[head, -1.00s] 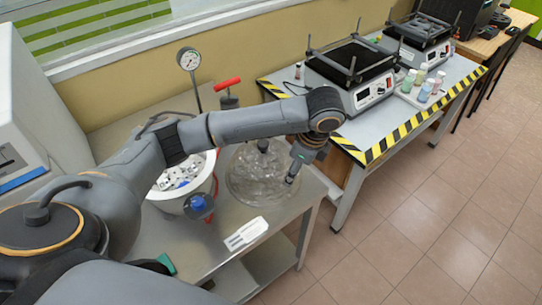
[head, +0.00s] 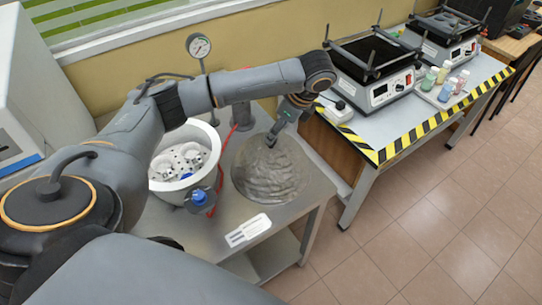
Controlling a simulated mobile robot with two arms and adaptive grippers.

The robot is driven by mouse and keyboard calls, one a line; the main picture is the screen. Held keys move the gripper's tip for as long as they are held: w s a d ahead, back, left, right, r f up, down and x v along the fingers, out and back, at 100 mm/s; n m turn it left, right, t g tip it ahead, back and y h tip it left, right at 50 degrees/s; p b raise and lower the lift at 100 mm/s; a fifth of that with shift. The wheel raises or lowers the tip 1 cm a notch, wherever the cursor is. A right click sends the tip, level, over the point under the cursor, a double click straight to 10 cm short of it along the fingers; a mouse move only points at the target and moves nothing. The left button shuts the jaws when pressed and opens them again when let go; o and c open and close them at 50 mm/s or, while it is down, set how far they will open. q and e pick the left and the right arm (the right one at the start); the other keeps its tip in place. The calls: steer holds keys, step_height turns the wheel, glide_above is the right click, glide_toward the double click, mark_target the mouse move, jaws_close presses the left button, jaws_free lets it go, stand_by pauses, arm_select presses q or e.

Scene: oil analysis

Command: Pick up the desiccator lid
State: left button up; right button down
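The desiccator lid (head: 268,172) is a clear glass dome on the steel table, right of the open white desiccator bowl (head: 211,178). The bowl holds several white, round-topped items and has a blue knob (head: 199,196) on its front. My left gripper (head: 271,139) points down at the top of the lid from behind and to the right. Its fingertips are small and dark there, and the lid's black knob is hidden or merged with them. Whether the fingers are open or closed around the knob cannot be seen. My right gripper is out of view.
A pressure gauge (head: 199,46) on a stand and a red hose (head: 223,150) are behind and beside the bowl. A white label (head: 248,230) lies at the table's front. A second table at right carries hotplate devices (head: 376,70) and small bottles (head: 447,90).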

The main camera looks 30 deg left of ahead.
mark_target(271, 154)
arm_select(q)
steer(key=shift+a+f, duration=0.1)
steer(key=shift+f, duration=0.15)
steer(key=p+x, duration=0.1)
steer(key=x, duration=0.2)
steer(key=shift+s+a+f+p, duration=0.15)
steer(key=shift+s+f+p, duration=0.1)
steer(key=shift+p, duration=0.15)
steer(key=shift+w+a+f, duration=0.1)
steer(key=shift+a+f, duration=0.1)
steer(key=shift+f, duration=0.4)
steer(key=shift+r, duration=0.1)
jaws_close()
